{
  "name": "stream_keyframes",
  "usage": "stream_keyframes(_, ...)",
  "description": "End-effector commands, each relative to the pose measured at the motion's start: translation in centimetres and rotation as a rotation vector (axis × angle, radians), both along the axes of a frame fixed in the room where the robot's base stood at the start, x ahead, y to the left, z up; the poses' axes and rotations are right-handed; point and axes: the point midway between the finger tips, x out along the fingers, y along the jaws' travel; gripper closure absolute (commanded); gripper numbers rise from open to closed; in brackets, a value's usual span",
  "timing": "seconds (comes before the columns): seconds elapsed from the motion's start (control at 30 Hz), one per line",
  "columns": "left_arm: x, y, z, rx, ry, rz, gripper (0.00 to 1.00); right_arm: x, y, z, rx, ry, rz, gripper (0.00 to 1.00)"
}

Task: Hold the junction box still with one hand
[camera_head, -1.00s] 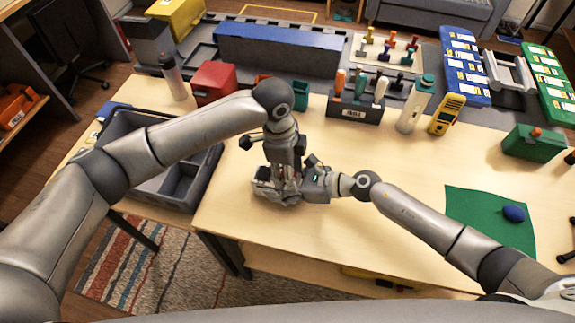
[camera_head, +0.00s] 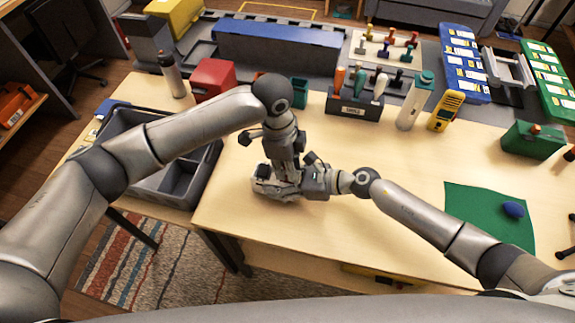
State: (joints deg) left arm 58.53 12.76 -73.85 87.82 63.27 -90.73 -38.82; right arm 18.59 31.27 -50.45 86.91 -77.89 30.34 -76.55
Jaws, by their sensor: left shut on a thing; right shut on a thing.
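The junction box (camera_head: 269,186), a small grey box, sits on the light wooden table near its front edge, largely covered by my grippers. My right gripper (camera_head: 301,184) comes in from the right, low over the table, and is shut at the box's right side. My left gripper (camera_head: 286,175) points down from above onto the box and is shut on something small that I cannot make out. The fingertips of both grippers are close together and mostly hidden.
A grey divided bin (camera_head: 180,180) stands to the left. A tool holder (camera_head: 354,105), a white bottle (camera_head: 414,101) and a yellow meter (camera_head: 445,111) stand at the back. A green mat (camera_head: 480,214) with a blue object (camera_head: 513,210) lies right. The table's middle right is clear.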

Motion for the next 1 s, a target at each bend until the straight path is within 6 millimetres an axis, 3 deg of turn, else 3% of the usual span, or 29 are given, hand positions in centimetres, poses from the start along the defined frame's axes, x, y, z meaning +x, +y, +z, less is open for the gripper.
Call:
stream_keyframes(0.03,0.0,0.0,0.1,0.0,-0.001,0.0,1.0,-0.5,-0.1,-0.9,-0.01,0.013,0.005,0.76)
stream_keyframes(1.0,0.0,0.0,2.0,0.0,-0.001,0.0,1.0,-0.5,-0.2,-0.9,-0.011,0.013,0.005,0.76)
